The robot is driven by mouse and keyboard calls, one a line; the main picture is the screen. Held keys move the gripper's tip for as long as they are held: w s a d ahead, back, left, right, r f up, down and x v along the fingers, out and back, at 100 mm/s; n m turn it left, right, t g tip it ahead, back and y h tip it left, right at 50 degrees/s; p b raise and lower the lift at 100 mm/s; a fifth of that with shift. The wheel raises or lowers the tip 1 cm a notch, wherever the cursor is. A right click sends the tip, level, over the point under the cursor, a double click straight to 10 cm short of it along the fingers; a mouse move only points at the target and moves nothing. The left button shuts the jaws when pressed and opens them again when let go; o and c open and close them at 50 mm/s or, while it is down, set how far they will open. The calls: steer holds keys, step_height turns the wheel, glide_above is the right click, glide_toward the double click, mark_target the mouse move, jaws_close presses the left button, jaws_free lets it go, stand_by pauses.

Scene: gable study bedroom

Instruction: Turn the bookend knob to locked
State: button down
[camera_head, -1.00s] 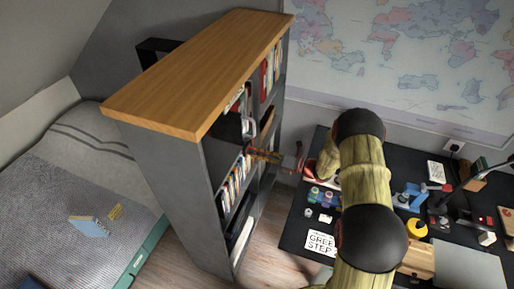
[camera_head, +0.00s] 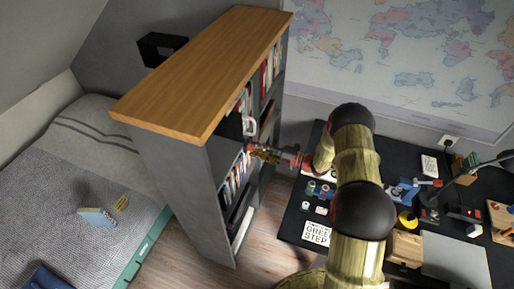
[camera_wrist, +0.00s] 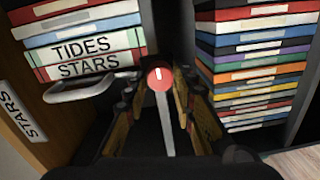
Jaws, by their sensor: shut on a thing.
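The bookend knob (camera_wrist: 159,79) is a round red knob with a white mark that points nearly straight up in the wrist view. A grey bar (camera_wrist: 167,125) shows below it. My gripper (camera_wrist: 161,92) has its brass-coloured fingers on both sides of the knob and is shut on it. In the head view my gripper (camera_head: 262,153) reaches into the open side of the bookshelf, and the knob is too small to read there. The rest of the bookend is dark or hidden behind my gripper.
The bookshelf (camera_head: 203,75) has a wooden top. A book stack (camera_wrist: 258,65) stands close at right. A dark desk (camera_head: 290,228) is beside the shelf.

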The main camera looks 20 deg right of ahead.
steer(key=shift+m, duration=0.5)
steer(key=c, duration=1.5)
jaws_free()
steer(key=shift+d, duration=0.1)
steer(key=v, duration=1.2)
